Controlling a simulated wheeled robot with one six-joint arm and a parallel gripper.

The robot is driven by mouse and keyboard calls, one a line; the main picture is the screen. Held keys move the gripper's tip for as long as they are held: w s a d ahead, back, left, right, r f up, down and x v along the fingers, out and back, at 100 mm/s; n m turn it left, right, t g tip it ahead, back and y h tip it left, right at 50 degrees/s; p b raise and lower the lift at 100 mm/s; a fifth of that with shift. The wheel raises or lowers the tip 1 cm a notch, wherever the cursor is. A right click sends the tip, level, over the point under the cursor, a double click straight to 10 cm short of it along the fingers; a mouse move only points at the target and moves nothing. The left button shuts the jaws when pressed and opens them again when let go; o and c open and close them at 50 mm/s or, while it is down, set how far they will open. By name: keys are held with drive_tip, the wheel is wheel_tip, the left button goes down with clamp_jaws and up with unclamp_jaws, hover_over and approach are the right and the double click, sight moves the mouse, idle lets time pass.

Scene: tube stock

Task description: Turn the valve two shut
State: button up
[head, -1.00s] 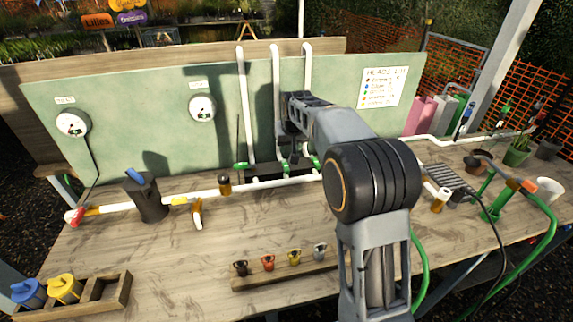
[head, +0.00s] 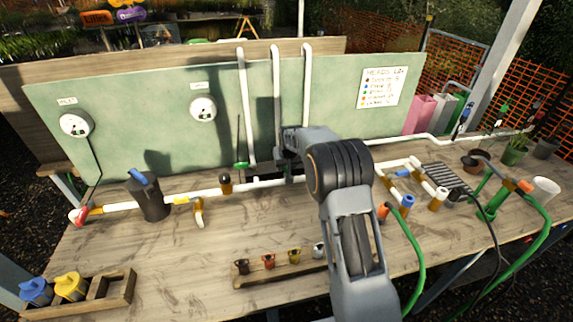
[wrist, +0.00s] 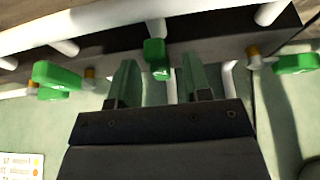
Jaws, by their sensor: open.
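In the wrist view a middle green valve handle (wrist: 157,58) sits on a white upright pipe, seen nearly end-on. My gripper (wrist: 160,66) is open, with one finger on each side of this handle; I cannot tell whether either touches it. Other green handles lie crosswise at the left (wrist: 57,75) and right (wrist: 297,63) of the wrist view. In the head view one green handle (head: 241,165) shows at the foot of the left upright pipe. My arm hides the other handles and the gripper's fingers there. No valve number is legible.
A green board (head: 150,110) with two gauges stands behind the valves. A white pipe (head: 125,207) runs along the bench. A rack of small nozzles (head: 265,275) lies in front, and green hoses (head: 420,260) are at the right.

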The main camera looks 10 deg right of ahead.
drive_tip(key=shift+c, duration=0.3)
clamp_jaws()
idle(0.4)
